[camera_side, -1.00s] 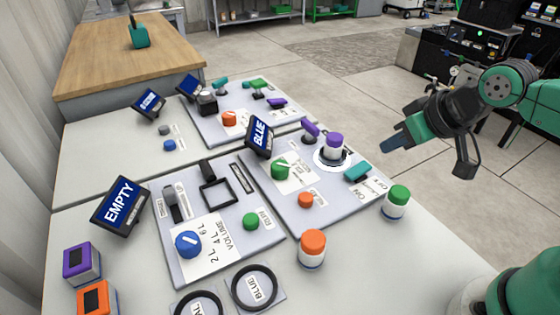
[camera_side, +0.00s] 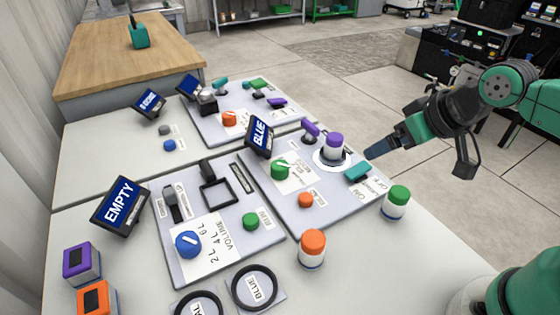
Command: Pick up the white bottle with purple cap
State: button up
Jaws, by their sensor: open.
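The white bottle with purple cap (camera_side: 333,149) stands upright on a white round pad with a dark ring, at the back right of the near panel. My gripper (camera_side: 372,153) is at the right, in the air, pointing left toward the bottle. A gap lies between its tips and the bottle. The gripper is seen edge-on, so the space between its fingers is hidden. It holds nothing that I can see.
A teal switch (camera_side: 357,171) sits just below my gripper's tips in the picture. A purple lever (camera_side: 311,130) stands left of the bottle. A green-capped bottle (camera_side: 396,203) and an orange-capped bottle (camera_side: 312,249) stand nearer. A tilted BLUE display (camera_side: 260,136) is farther left.

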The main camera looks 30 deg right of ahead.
jog(key=m+g+y, duration=0.4)
jog(key=m+y, duration=0.6)
jog(key=m, duration=0.8)
send_over(342, 135)
jog(key=s, duration=0.1)
jog(key=f, duration=0.2)
jog(key=d+f, duration=0.1)
jog(key=shift+s+f, duration=0.1)
jog(key=shift+f, duration=0.3)
jog(key=d+f+m+y, duration=0.2)
jog(key=shift+d+f+m, duration=0.25)
jog(key=shift+f+m, duration=0.05)
jog(key=shift+f, duration=0.1)
jog(key=shift+d+f+y, duration=0.15)
jog(key=shift+f+y, duration=0.1)
jog(key=shift+y, duration=0.15)
jog(key=shift+f+m+t, duration=0.15)
jog(key=shift+m+t, duration=0.15)
jog(key=shift+x, duration=2.75)
